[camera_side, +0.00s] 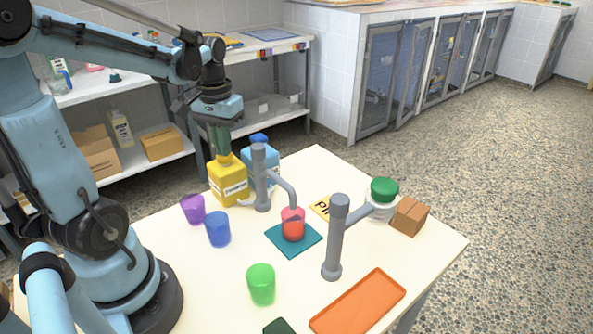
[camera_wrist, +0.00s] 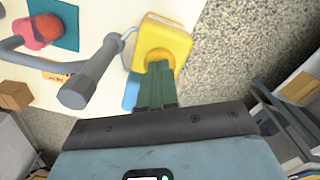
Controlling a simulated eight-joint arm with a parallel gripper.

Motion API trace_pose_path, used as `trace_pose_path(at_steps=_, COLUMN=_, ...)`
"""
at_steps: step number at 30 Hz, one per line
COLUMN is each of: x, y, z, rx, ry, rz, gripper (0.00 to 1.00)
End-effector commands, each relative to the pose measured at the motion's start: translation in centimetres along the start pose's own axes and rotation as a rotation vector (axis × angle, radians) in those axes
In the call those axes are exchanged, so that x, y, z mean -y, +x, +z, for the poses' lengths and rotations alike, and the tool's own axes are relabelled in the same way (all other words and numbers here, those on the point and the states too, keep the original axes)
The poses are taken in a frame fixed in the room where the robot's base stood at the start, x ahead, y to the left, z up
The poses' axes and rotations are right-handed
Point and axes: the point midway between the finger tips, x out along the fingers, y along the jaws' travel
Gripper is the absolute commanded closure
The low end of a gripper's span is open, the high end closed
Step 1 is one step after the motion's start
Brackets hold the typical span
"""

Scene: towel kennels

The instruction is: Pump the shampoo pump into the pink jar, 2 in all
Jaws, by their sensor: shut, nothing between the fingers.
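In the wrist view my green fingers (camera_wrist: 155,75) overlap the yellow bottle (camera_wrist: 178,38). A red-pink jar (camera_side: 292,229) stands on a teal mat (camera_side: 310,238), under the curved spout of a grey post (camera_side: 260,180).
A blue bottle (camera_side: 265,172) stands close behind. Purple (camera_side: 193,209), blue (camera_side: 218,230) and green (camera_side: 261,285) cups stand on the left. A second grey post (camera_side: 334,245), green-lidded jar (camera_side: 381,203), brown box (camera_side: 410,216) and orange tray (camera_side: 358,306) are to the right.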

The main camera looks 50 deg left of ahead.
Motion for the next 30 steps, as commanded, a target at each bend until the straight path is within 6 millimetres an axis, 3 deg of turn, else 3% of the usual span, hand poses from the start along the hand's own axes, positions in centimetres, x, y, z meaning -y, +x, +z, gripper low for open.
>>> trace_pose_path(at_steps=18, x=0.0, y=-2.8, z=0.0, rx=-0.001, ry=0.0, rz=0.0, gripper=1.0)
trace_pose_path(at_steps=30, x=0.0, y=-2.9, z=0.0, rx=0.0, ry=0.0, rz=0.0, gripper=1.0)
